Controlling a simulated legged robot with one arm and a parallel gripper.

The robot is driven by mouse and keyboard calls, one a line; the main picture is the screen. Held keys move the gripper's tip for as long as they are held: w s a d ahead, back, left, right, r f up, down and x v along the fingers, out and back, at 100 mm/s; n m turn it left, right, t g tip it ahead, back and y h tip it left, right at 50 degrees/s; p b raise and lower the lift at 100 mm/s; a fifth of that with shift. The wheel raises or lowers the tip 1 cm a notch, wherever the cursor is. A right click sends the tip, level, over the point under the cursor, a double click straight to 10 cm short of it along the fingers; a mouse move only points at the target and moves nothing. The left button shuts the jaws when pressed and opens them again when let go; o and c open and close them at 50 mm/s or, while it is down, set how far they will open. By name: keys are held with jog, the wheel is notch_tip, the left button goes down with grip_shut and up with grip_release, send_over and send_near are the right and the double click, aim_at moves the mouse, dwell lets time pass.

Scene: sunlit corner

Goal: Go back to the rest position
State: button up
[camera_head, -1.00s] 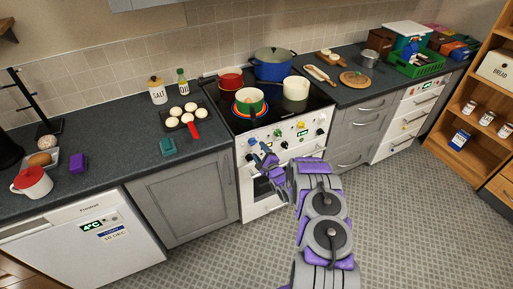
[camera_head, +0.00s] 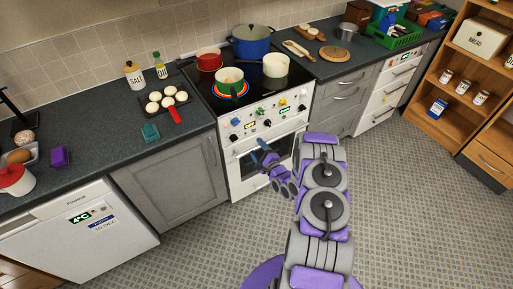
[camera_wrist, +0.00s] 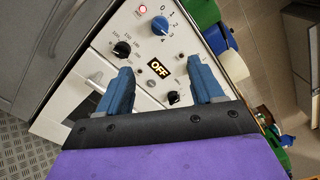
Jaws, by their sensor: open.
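My gripper (camera_head: 262,153) is in front of the white stove (camera_head: 246,165), below its knob panel. In the wrist view its two blue fingers (camera_wrist: 162,88) are spread apart with nothing between them. Behind them I see the control panel (camera_wrist: 140,50) with a blue knob (camera_wrist: 160,25), black knobs and a display reading OFF (camera_wrist: 157,67). I cannot tell the exact gap between the fingers and the panel. My arm is bent in front of the stove, above the tiled floor.
Several pots stand on the hob, including a blue pot (camera_head: 251,42) and a red pot (camera_head: 209,60). A tray of round white items (camera_head: 166,102) lies on the left counter. A wooden shelf (camera_head: 470,70) stands at right. The tiled floor (camera_head: 400,200) is clear.

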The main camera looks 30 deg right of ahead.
jog(key=shift+w, duration=0.1)
dwell(0.3)
notch_tip(320, 180, up, 9)
jog(key=w+n+g+h, duration=0.1)
jog(key=w+n+g, duration=0.2)
jog(key=n+g, duration=0.4)
jog(key=s+a+r+n+g+h, duration=0.2)
jog(key=s+a+r+n+g, duration=0.3)
jog(key=s+r, duration=0.55)
jog(key=s+a+r+n+g, duration=0.2)
jog(key=s+a+r+n, duration=0.2)
jog(key=s, duration=0.8)
jog(key=s+a+r+n+g+y, duration=0.1)
jog(key=s+a+r+n+g, duration=0.2)
jog(key=s, duration=1)
jog(key=s+a+r+n+g+y, duration=0.1)
jog(key=s+a+r+n+g, duration=0.1)
jog(key=s+a+r+n, duration=0.2)
jog(key=s+a+r, duration=0.3)
jog(key=s+a, duration=0.5)
jog(key=s, duration=0.1)
jog(key=shift+r+n+g+b, duration=0.3)
jog(key=shift+r+g+b, duration=0.05)
jog(key=shift+g, duration=0.05)
